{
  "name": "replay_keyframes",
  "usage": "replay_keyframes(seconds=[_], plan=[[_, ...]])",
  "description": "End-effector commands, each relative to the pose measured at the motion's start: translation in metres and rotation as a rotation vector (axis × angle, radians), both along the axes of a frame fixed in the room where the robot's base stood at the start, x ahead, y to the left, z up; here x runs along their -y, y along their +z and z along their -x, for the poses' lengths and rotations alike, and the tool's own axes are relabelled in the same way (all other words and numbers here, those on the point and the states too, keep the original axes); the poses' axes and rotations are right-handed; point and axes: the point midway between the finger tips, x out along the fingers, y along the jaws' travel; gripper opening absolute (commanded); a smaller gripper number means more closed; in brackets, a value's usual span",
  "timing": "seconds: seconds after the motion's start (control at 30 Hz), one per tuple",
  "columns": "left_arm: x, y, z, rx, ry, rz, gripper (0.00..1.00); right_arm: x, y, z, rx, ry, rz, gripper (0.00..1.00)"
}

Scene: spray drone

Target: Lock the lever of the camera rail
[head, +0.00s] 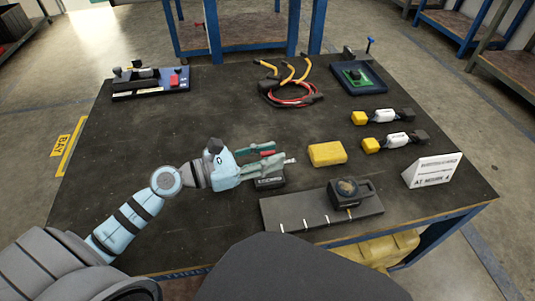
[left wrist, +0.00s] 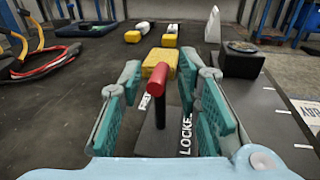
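The camera rail (head: 300,214) is a grey plate with white tick marks near the table's front edge; a black camera block (head: 352,190) sits on it. A dark lever base (head: 270,183) lies off the rail's left end. In the left wrist view the lever has a red handle (left wrist: 156,83) on a dark post, and white lettering reading "LOCKE…" (left wrist: 186,135) lies to its right, partly hidden by a finger. My left gripper (head: 279,154) is open above the base, its teal-padded fingers on either side of the handle with visible gaps. My right gripper is out of view.
A yellow block (head: 327,153) lies behind the rail. A white sign (head: 432,171) stands at right. Yellow-ended parts (head: 394,141), a green board tray (head: 357,78), cables (head: 290,92) and a blue tray (head: 150,86) lie farther back. The table's left middle is clear.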

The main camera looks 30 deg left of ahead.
Motion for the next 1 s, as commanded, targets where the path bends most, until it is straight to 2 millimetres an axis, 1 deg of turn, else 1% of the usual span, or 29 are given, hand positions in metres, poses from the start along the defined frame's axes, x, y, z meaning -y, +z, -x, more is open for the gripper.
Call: replay_keyframes(seconds=[0.2,0.3,0.37,0.6,0.7,0.8,1.0], plan=[[0.0,0.001,0.0,0.001,-0.001,0.001,0.31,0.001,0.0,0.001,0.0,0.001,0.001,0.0],[0.0,0.008,0.0,0.002,-0.002,-0.004,0.31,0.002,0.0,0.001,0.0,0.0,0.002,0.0],[0.0,0.018,0.0,0.002,-0.003,-0.004,0.31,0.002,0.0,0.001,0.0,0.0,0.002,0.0],[0.0,0.078,0.001,0.007,-0.003,-0.007,0.31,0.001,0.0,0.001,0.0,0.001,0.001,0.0],[0.0,0.094,0.0,0.005,-0.001,-0.005,0.31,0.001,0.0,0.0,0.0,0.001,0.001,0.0],[0.0,0.1,0.001,0.002,0.0,-0.002,0.31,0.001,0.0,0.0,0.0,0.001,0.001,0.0],[0.0,0.1,0.0,0.0,0.0,0.0,0.31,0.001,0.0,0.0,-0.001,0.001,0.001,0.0]])
